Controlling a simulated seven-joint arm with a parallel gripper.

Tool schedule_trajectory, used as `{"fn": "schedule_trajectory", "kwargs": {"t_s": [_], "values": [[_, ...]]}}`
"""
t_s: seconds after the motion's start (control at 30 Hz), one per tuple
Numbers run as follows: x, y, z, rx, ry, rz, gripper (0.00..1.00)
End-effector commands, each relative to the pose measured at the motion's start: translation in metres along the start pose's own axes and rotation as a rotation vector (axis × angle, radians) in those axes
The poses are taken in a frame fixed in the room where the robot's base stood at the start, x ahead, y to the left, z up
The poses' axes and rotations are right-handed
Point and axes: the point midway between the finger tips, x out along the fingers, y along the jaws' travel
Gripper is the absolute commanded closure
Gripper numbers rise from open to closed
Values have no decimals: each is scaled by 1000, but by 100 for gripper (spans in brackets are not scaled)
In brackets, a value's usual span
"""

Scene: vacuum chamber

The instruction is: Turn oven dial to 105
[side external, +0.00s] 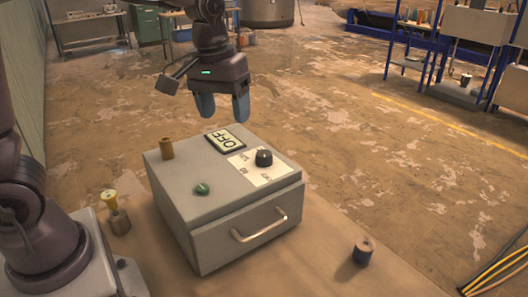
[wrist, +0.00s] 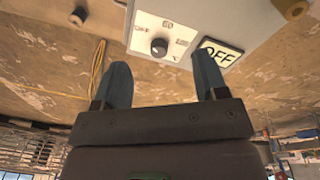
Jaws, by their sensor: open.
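The oven is a grey box (side external: 215,220) with a drawer handle on its front, standing on the table. Its black dial (side external: 264,157) sits on a white marked plate on the top face; the dial's setting is too small to read. The dial also shows in the wrist view (wrist: 159,47). A display (side external: 226,141) beside it reads OFF. My gripper (side external: 221,118) is open and empty above the back of the oven, apart from the dial. In the wrist view its two fingers (wrist: 164,75) stand apart, with the dial ahead and between them.
The air around the dial is clear.

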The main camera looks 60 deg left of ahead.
Motion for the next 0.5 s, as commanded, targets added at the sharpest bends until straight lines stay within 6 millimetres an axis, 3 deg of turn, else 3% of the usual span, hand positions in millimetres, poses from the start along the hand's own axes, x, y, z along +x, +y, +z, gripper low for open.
{"fn": "schedule_trajectory", "kwargs": {"t_s": [0.03, 0.23, 0.37, 0.5], "values": [[11, 5, -18, -101, -27, -24, 34], [39, 21, -76, -567, -55, -108, 34], [33, 27, -96, -820, -32, -113, 34], [23, 30, -99, -992, -27, -106, 34]]}}
